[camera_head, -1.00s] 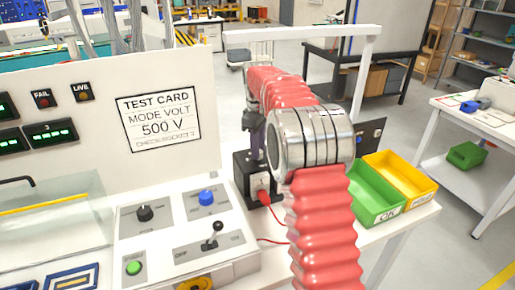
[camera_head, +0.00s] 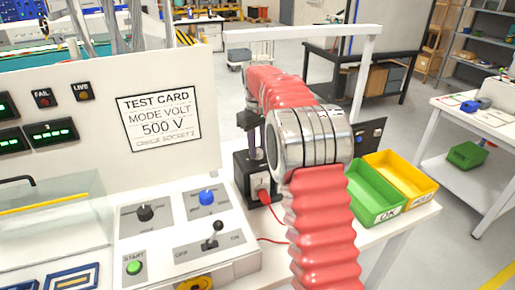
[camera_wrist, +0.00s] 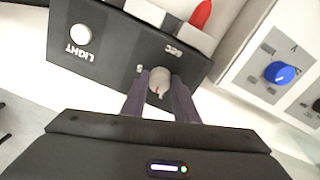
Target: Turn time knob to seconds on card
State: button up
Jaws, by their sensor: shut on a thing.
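A dark box (camera_head: 242,168) stands right of the control panel. My gripper (camera_wrist: 160,92) is shut on this knob, with one dark finger on each side. In the head view my gripper (camera_head: 257,152) reaches down onto the box top, and the knob is hidden there. The test card (camera_head: 160,120) reads "MODE VOLT" and "500 V"; its small bottom line seems to say "CHECK SOCKET". I see no seconds value on it.
A red plug (camera_head: 264,195) with a cable sits in the box front. A round white LIGHT button (camera_wrist: 80,34) is on the box. The panel has a blue knob (camera_head: 207,197), a black knob (camera_head: 145,213) and a lever (camera_head: 215,230). Green (camera_head: 392,212) and yellow bins stand at right.

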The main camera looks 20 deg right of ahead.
jog(key=m, duration=0.4)
jog(key=shift+m, duration=0.3)
jog(key=m, duration=0.5)
jog(key=shift+w+a, duration=0.1)
jog(key=m, duration=0.5)
jog(key=shift+g, duration=0.3)
jog(key=m, duration=0.4)
jog(key=shift+w, duration=0.1)
jog(key=shift+a, duration=0.1)
jog(key=o, duration=1.1)
jog(key=shift+c, duration=0.2)
jog(key=shift+r, duration=0.1)
notch_tip(320, 180, up, 14)
jog(key=shift+w+f, duration=0.25)
